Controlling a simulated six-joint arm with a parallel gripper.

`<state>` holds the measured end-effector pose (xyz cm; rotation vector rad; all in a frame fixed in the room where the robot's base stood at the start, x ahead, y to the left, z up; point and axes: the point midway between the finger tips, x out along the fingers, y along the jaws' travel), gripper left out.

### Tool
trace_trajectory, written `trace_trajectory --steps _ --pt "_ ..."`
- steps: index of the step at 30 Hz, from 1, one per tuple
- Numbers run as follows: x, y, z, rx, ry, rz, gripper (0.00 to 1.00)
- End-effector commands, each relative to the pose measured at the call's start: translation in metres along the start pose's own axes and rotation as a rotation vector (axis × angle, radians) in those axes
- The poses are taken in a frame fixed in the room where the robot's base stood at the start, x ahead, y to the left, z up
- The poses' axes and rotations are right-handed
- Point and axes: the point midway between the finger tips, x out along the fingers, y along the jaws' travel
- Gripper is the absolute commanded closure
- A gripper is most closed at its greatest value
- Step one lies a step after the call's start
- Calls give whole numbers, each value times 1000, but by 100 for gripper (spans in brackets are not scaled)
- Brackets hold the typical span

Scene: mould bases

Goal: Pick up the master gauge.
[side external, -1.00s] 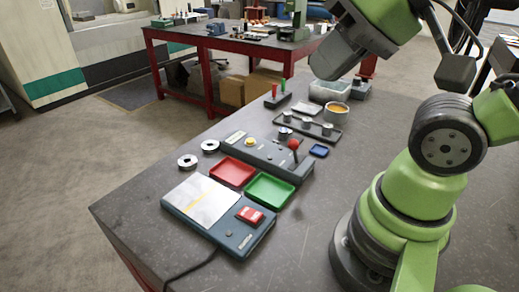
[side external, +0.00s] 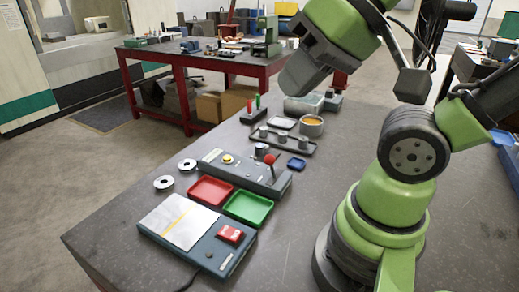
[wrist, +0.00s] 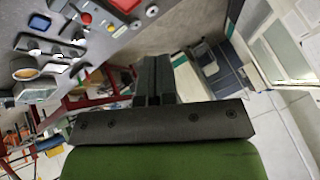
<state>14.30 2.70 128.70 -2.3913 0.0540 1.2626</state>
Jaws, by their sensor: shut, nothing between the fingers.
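I cannot tell for sure which piece is the master gauge. Candidates are two silver rings (side external: 175,174) lying flat left of the red tray, and a small metal cylinder (side external: 261,150) by the grey control fixture (side external: 225,163) with a red-ball lever. More short metal cylinders stand on a dark tray (side external: 300,150). My gripper is raised high above the bench's far side, clear of all these pieces. In the wrist view its dark fingers (wrist: 154,62) are together and empty. In the side view the fingertips are not clear.
A red tray (side external: 205,191) and a green tray (side external: 248,208) sit side by side behind a blue-grey unit (side external: 225,252). A small blue tray (side external: 297,163), an orange-filled bowl (side external: 312,126) and a clear bin (side external: 303,105) lie farther back.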

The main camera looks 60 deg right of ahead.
Motion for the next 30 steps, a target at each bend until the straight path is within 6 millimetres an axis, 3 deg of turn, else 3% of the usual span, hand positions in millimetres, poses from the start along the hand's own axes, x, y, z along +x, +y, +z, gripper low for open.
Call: trace_trajectory --steps 13,14,21,22,30 --pt "0 0 0 0 0 0 100" --pt "0 0 0 0 0 0 98" --pt "0 0 0 0 0 0 43" --pt "0 0 0 0 0 0 39" --pt "0 0 -1 -2 -1 2 39"
